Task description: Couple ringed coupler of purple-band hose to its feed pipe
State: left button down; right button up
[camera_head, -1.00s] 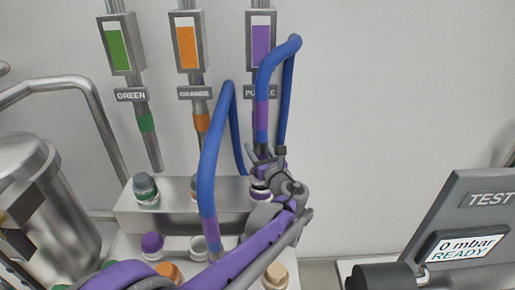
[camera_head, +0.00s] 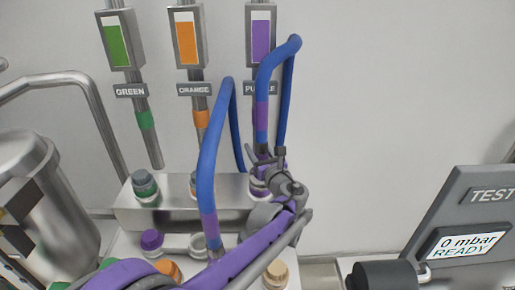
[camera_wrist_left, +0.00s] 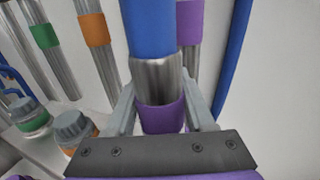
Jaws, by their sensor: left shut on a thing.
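My left gripper (camera_head: 265,160) reaches up from the bottom of the head view to the lower end of a blue hose (camera_head: 275,62) with a purple band (camera_head: 262,115). In the left wrist view its fingers (camera_wrist_left: 160,112) are shut on a metal coupler (camera_wrist_left: 158,78) with a purple ring at the end of the blue hose (camera_wrist_left: 150,25). The purple feed pipe (camera_head: 260,7) runs down the wall behind the hose; its purple band (camera_wrist_left: 189,22) shows behind the coupler in the wrist view. The pipe's lower end is hidden, so I cannot tell whether the coupler touches it. My right gripper is out of view.
Another purple-banded blue hose (camera_head: 212,150) arches to the left. The green (camera_head: 146,120) and orange (camera_head: 200,119) feed pipes hang beside the purple one. A metal ledge (camera_head: 165,215) with capped fittings is below. A test panel (camera_head: 470,225) reading "0 mbar READY" is at the right.

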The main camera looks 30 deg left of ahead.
pick_arm(q)
jog(key=shift+f, duration=0.35)
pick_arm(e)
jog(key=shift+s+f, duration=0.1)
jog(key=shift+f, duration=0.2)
pick_arm(q)
grip_release()
dwell(0.5)
notch_tip(320, 180, up, 12)
jog(key=p, duration=0.5)
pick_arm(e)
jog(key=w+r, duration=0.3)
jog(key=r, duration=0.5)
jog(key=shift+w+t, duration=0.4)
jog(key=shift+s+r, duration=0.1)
